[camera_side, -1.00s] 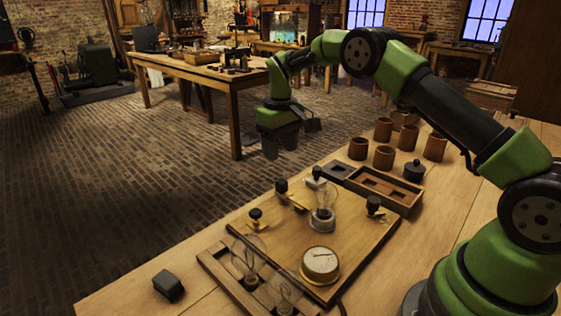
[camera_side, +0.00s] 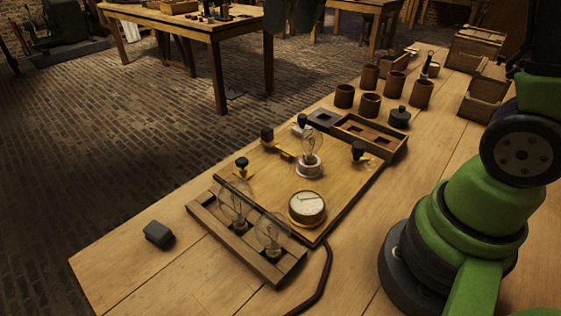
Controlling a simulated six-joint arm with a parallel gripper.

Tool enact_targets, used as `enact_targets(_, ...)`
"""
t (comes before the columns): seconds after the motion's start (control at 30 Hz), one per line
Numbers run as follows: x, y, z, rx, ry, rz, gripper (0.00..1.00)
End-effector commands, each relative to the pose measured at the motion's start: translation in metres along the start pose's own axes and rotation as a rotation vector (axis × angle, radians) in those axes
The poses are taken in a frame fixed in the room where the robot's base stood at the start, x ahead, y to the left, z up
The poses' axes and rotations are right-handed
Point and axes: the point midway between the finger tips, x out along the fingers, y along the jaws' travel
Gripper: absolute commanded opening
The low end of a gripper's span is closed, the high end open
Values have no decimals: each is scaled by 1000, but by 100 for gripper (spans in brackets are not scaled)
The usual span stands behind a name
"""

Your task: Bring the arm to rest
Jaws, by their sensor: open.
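The rest of the gripper and the upper arm are out of frame. My base and lower arm stand at the right. The wooden board (camera_side: 262,182) on the bench carries a round gauge (camera_side: 307,207), a clear bulb (camera_side: 311,147) and several black-knobbed terminals.
A slatted rack (camera_side: 212,215) with two bulbs lies before the board. A dark block (camera_side: 158,235) sits front left. Several brown jars (camera_side: 369,106), a lidded dark pot (camera_side: 400,117) and a divided tray (camera_side: 368,138) stand behind. A cable (camera_side: 322,275) runs forward.

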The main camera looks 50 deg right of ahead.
Motion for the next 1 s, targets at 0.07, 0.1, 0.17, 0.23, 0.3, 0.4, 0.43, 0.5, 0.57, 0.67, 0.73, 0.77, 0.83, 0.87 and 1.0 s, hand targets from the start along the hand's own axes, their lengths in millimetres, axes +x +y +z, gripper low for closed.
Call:
enact_targets(0.07, -23, -5, 25, 26, 52, -24, 51)
enact_targets(0.1, -31, -7, 38, 40, 75, -36, 51)
enact_targets(0.17, -42, -10, 59, 63, 109, -56, 51)
enact_targets(0.23, -50, -11, 83, 91, 149, -81, 51)
enact_targets(0.3, -55, -12, 106, 117, 185, -104, 51)
enact_targets(0.4, -57, -11, 134, 150, 228, -136, 51)
enact_targets(0.43, -56, -11, 141, 159, 237, -144, 51)
enact_targets(0.5, -55, -10, 154, 176, 257, -159, 51)
enact_targets(0.57, -53, -10, 162, 187, 268, -169, 51)
enact_targets(0.67, -51, -9, 169, 196, 279, -178, 51)
enact_targets(0.73, -51, -9, 170, 199, 280, -179, 51)
enact_targets(0.77, -51, -9, 171, 199, 280, -179, 51)
enact_targets(0.83, -51, -9, 170, 199, 279, -179, 51)
enact_targets(0.87, -51, -9, 170, 199, 279, -179, 51)
enact_targets(1.0, -51, -9, 170, 198, 279, -179, 51)
